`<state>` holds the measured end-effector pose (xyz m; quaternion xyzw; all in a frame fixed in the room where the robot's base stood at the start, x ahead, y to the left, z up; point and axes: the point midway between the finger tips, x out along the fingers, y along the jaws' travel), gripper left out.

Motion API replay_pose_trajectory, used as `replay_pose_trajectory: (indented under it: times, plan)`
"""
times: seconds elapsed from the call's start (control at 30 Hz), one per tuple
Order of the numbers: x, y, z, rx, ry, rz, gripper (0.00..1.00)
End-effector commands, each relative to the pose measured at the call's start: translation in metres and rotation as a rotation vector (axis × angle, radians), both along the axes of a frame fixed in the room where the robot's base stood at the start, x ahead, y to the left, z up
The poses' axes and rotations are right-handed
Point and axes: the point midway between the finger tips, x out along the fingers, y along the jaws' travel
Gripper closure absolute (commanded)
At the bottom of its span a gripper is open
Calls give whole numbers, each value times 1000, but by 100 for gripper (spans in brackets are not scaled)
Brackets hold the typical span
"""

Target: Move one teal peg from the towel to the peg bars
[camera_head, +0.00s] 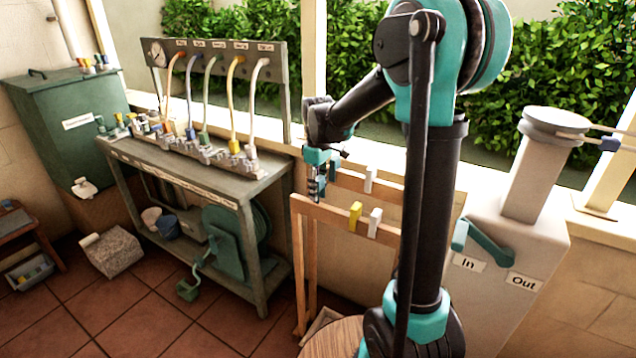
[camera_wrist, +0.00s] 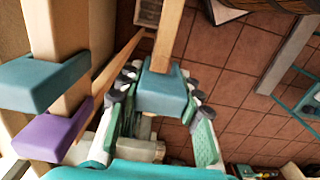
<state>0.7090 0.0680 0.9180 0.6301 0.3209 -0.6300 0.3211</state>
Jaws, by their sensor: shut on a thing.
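In the wrist view, my gripper (camera_wrist: 160,105) is shut on a teal peg (camera_wrist: 162,92), with a finger on each side of it. The held peg is at a wooden bar (camera_wrist: 165,40) and appears to straddle it; I cannot tell how firmly it sits. In the head view, my gripper (camera_head: 316,188) is at the left end of the front peg bar (camera_head: 335,217), and the held peg is hard to make out. On another bar in the wrist view sit a second teal peg (camera_wrist: 42,82) and a purple peg (camera_wrist: 52,136). I see no towel.
A yellow peg (camera_head: 355,215) and a white peg (camera_head: 375,222) sit on the front bar. Another white peg (camera_head: 369,180) is on the rear bar. A workbench with hoses (camera_head: 200,175) stands left. A grey cabinet with a teal handle (camera_head: 500,250) stands right.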

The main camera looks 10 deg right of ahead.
Motion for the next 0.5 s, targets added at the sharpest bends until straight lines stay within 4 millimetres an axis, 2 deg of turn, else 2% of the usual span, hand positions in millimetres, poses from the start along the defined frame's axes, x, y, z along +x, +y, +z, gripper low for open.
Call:
replay_pose_trajectory:
  times: [0.5]
  plan:
    - [0, 0, -41, 0, 0, 0, 81]
